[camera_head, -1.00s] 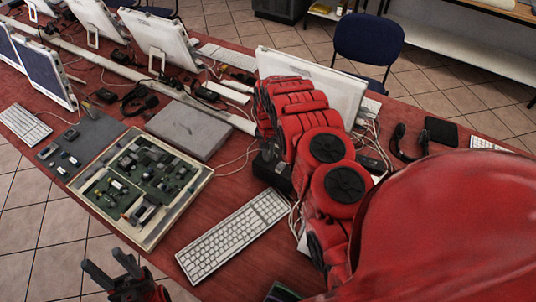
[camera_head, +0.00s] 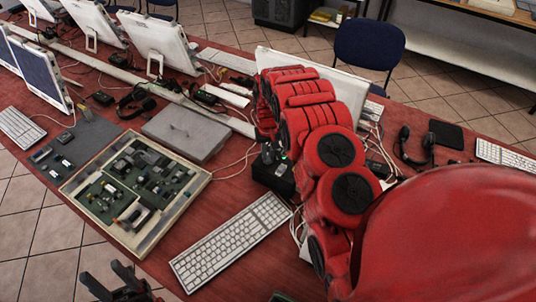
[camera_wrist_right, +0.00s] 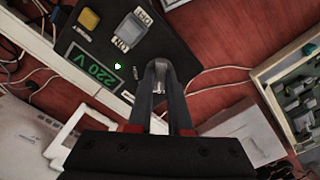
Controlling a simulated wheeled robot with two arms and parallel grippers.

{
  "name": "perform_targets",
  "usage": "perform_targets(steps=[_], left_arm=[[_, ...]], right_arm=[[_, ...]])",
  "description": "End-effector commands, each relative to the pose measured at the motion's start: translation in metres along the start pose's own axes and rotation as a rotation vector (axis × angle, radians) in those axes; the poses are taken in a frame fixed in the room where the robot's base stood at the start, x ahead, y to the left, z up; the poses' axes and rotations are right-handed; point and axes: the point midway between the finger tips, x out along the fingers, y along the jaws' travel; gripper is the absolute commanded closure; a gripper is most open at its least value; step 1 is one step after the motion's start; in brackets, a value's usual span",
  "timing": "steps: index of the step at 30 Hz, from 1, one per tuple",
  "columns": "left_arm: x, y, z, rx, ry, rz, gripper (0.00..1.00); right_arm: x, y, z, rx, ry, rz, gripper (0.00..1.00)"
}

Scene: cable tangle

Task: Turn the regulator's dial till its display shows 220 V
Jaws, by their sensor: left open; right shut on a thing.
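The regulator (camera_head: 273,178) is a small black box on the red table, partly hidden behind my right arm in the head view. In the right wrist view its black top (camera_wrist_right: 178,48) carries a green display (camera_wrist_right: 93,73) that reads 220 V, upside down in the picture. The grey dial (camera_wrist_right: 158,67) sits between the fingertips of my right gripper (camera_wrist_right: 160,80), which is shut on it. In the head view my right gripper is mostly hidden by its arm. My left gripper (camera_head: 115,280) is open and empty at the lower left, off the table's front edge.
A white keyboard (camera_head: 230,243) lies in front of the regulator. A framed circuit board tray (camera_head: 97,229) and a grey flat box (camera_head: 187,131) lie to the left. A white monitor (camera_head: 345,88) stands behind. Loose cables run around the regulator. A headset (camera_head: 415,150) lies to the right.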

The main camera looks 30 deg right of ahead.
Motion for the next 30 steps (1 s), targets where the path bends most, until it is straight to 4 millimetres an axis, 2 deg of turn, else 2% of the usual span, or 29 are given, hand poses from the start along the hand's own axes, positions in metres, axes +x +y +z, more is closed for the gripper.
perform_targets(steps=[6,7,12,23,30], left_arm=[[0.000,0.000,0.000,0.000,0.000,0.000,0.50],[0.000,0.000,0.000,0.000,0.000,0.000,0.50],[0.000,0.000,0.000,0.000,0.000,0.000,0.50],[-0.001,0.000,0.000,0.000,0.000,0.000,0.50],[-0.009,0.001,0.002,0.000,0.000,0.000,0.50]], right_arm=[[0.000,0.000,0.001,0.001,-0.002,0.000,1.00],[0.000,0.000,0.001,0.001,-0.002,0.000,0.81],[0.000,0.000,0.001,0.001,-0.001,0.000,0.53],[-0.001,0.000,0.000,0.001,0.000,0.000,0.53],[-0.019,0.000,-0.001,0.001,0.002,-0.001,0.53]])
